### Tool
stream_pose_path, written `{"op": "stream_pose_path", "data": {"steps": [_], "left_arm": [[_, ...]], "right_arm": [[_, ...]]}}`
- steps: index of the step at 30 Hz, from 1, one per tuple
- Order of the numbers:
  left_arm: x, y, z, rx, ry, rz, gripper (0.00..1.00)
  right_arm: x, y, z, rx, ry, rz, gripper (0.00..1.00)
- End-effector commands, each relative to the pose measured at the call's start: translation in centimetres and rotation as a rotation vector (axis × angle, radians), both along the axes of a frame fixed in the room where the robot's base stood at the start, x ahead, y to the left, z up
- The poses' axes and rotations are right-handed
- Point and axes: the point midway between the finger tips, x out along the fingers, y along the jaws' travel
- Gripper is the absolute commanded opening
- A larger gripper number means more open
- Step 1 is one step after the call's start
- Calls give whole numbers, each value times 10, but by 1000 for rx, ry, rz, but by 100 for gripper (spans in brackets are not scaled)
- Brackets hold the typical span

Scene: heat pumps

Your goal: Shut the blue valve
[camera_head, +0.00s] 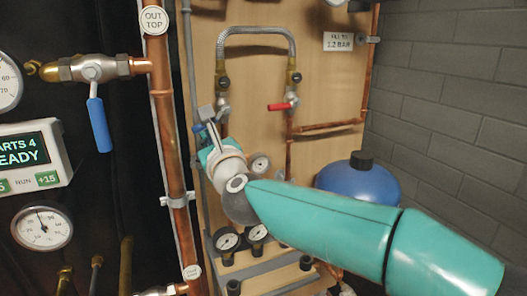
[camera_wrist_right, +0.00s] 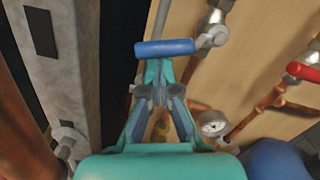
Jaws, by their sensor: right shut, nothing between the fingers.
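A small valve on the wooden board has a blue lever handle. In the right wrist view the blue handle (camera_wrist_right: 165,48) lies crosswise just beyond my fingertips, its right end at a metal valve body (camera_wrist_right: 213,36). My right gripper (camera_wrist_right: 155,68) is shut and empty, its tips close to or touching the handle's lower edge; I cannot tell which. In the head view my right gripper (camera_head: 207,118) reaches up the board and hides most of this valve. A larger valve (camera_head: 93,68) at the left has a blue handle (camera_head: 99,125) hanging down. My left gripper is not in view.
A red-handled valve (camera_head: 281,106) sits right of my gripper, below a braided hose (camera_head: 256,31). A thick copper pipe (camera_head: 168,120) runs upright at the left. Gauges (camera_head: 228,239) and a blue tank (camera_head: 358,178) lie near my right arm.

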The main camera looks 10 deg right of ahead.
Motion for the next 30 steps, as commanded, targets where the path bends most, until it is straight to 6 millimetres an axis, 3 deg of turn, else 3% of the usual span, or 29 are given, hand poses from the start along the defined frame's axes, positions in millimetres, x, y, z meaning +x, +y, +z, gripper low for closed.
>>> {"op": "stream_pose_path", "data": {"steps": [12,30], "left_arm": [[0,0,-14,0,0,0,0],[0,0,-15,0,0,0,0]], "right_arm": [[-2,11,19,284,40,5,0],[-2,12,25,357,51,4,0]]}}
